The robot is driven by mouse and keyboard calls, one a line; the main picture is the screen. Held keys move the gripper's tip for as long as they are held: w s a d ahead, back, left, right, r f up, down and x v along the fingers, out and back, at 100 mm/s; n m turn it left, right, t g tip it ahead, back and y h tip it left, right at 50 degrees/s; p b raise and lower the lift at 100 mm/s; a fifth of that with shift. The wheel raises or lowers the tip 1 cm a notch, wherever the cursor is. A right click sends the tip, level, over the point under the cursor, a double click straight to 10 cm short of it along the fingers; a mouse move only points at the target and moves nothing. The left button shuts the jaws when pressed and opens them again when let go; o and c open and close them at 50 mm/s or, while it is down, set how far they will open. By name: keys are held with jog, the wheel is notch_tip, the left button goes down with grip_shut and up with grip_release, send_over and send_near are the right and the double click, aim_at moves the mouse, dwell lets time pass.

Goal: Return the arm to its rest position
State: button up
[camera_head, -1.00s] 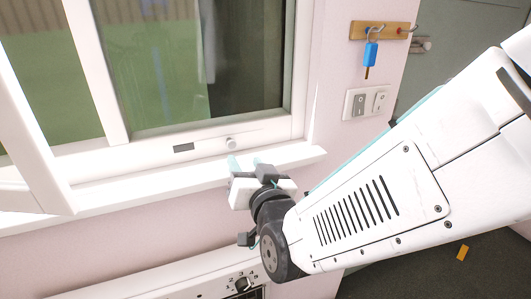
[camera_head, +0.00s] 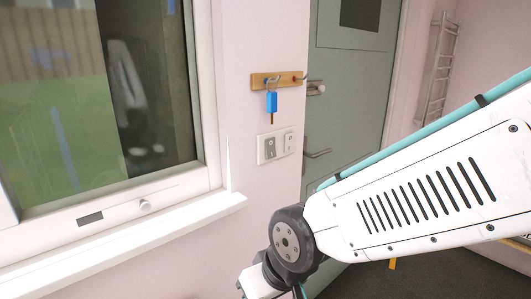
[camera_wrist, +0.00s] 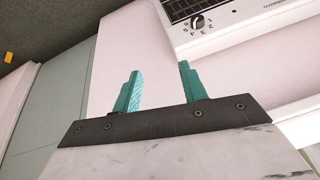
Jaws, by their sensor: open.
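My gripper (camera_wrist: 158,92) shows in the wrist view with its two teal fingers spread apart and nothing between them. A pale pink wall lies beyond the fingers. In the head view my white arm reaches in from the right, and its wrist end is low in the middle of the picture. The fingers themselves are out of sight in the head view. The arm's end is below and to the right of the white window sill (camera_head: 130,238), apart from it in the picture.
A blue key tag (camera_head: 271,102) hangs from a wooden hook rack (camera_head: 265,80) above light switches (camera_head: 276,146). A grey door (camera_head: 345,115) and a towel rail (camera_head: 437,75) stand behind. An appliance with a dial (camera_wrist: 198,22) is at the wrist view's top right.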

jog(key=s+d+r+m+h, duration=0.1)
jog(key=s+d+r+m, duration=0.2)
jog(key=d, duration=1)
jog(key=s+d+r+m+g+h, duration=0.1)
jog(key=s+d+r, duration=0.5)
jog(key=d, duration=0.8)
jog(key=r+m+h, duration=0.1)
jog(key=m, duration=0.1)
jog(key=shift+s+d+r+m+h, duration=0.15)
jog(key=shift+d+m+h, duration=0.05)
jog(key=shift+m+h, duration=0.1)
jog(key=shift+c, duration=0.7)
jog(key=shift+a, duration=0.15)
